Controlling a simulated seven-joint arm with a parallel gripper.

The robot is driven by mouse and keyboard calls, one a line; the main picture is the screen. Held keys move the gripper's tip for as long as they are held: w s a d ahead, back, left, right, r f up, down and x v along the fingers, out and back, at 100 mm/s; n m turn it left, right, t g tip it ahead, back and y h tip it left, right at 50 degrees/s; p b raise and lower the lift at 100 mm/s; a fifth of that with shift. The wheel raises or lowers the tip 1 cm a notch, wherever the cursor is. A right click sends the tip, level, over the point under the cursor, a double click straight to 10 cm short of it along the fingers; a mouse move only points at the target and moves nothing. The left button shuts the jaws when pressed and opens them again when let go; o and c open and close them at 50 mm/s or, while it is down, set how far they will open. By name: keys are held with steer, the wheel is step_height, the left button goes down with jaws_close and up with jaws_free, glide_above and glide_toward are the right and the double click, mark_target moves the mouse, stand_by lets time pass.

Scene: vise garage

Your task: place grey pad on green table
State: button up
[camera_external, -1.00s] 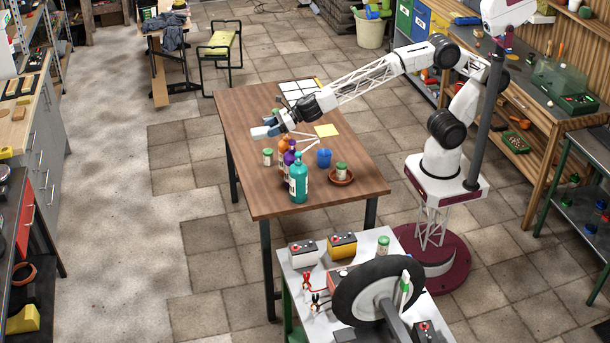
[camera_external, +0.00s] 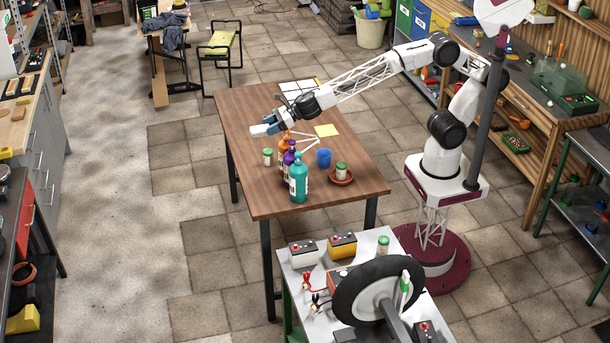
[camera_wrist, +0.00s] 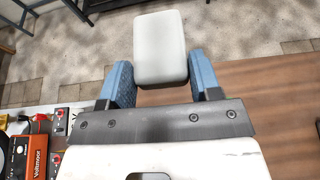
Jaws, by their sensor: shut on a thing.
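The grey pad (camera_wrist: 160,48) is a pale, rounded block between the two blue fingers of my gripper (camera_wrist: 162,76) in the wrist view. It also shows in the external view (camera_external: 259,131), at the end of my gripper (camera_external: 271,125). My gripper is shut on the pad and holds it over the left part of the brown wooden table (camera_external: 255,182). No table with a plainly green top shows. A grey-topped table with green legs (camera_external: 365,243) stands in front, and a dark-topped one with a green frame (camera_external: 598,150) stands at the right.
The front table holds batteries (camera_external: 342,245), a large wheel (camera_external: 377,289) and a voltmeter (camera_wrist: 33,152).

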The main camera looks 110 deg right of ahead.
step_height(320, 180, up, 4)
steer(key=shift+r, duration=0.1)
steer(key=s+d, duration=0.5)
steer(key=d, duration=0.3)
steer(key=s+d, duration=0.4)
steer(key=d, duration=0.4)
glide_above(313, 131)
steer(key=w+a, duration=0.1)
steer(key=a, duration=0.3)
step_height(313, 131, down, 22)
steer(key=shift+w, duration=0.2)
steer(key=shift+f, duration=2.25)
steer(key=shift+f, duration=1.8)
steer(key=shift+f, duration=0.15)
